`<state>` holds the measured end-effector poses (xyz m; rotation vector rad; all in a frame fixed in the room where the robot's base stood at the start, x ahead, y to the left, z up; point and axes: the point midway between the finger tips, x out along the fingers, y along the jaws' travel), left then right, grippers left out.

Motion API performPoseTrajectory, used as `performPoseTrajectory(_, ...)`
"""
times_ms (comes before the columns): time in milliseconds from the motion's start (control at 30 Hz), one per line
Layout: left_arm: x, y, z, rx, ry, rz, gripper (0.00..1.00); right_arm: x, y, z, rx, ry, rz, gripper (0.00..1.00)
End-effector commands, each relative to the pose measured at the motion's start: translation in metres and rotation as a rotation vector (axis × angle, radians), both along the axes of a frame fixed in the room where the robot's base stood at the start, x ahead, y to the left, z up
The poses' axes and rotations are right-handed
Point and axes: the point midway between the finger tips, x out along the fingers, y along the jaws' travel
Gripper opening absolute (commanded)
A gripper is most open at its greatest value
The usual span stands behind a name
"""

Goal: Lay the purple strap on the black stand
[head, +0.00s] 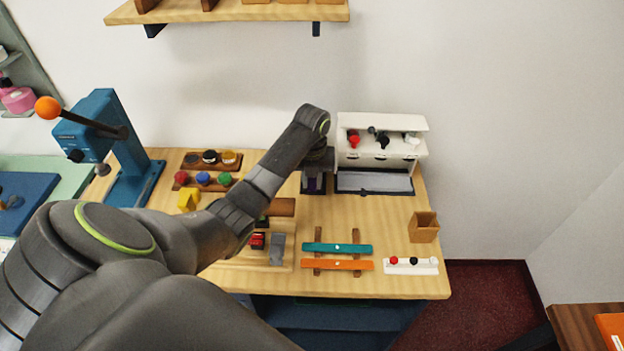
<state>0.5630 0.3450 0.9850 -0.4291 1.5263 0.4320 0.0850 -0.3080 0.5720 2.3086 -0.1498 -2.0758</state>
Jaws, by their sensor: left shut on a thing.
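My left arm reaches across the counter from the left, and its gripper (314,182) points down just left of the white cabinet. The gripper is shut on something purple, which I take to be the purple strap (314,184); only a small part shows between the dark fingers. I cannot tell whether it touches anything below. I cannot make out the black stand for sure; it may be hidden by my arm or gripper. My right gripper is not in view.
A teal strap (322,247) and an orange strap (352,265) lie across brown rails. The white cabinet (350,160) has a grey tray before it. A wooden box (423,228) and a white knob strip (428,267) stand at right. A blue press (122,165) stands at left.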

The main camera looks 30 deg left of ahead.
Motion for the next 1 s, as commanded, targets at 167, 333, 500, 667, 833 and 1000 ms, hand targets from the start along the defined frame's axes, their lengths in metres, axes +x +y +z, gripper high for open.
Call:
performPoseTrajectory(167,0.000,0.000,-0.001,0.000,0.000,0.000,0.00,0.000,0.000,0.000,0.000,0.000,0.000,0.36)
performPoseTrajectory(333,0.000,0.000,-0.003,0.000,0.000,0.000,0.00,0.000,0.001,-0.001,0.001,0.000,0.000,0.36)
performPoseTrajectory(500,0.000,0.000,-0.005,0.000,0.000,0.000,0.00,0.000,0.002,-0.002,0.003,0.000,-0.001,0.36)
performPoseTrajectory(667,0.000,0.000,-0.007,0.000,0.000,0.000,0.00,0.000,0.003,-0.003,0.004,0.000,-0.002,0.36)
performPoseTrajectory(833,0.000,0.000,-0.009,-0.001,-0.001,0.000,0.00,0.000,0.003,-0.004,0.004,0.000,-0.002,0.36)
performPoseTrajectory(1000,0.000,0.000,-0.011,-0.001,-0.001,0.000,0.00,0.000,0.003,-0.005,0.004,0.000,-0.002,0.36)
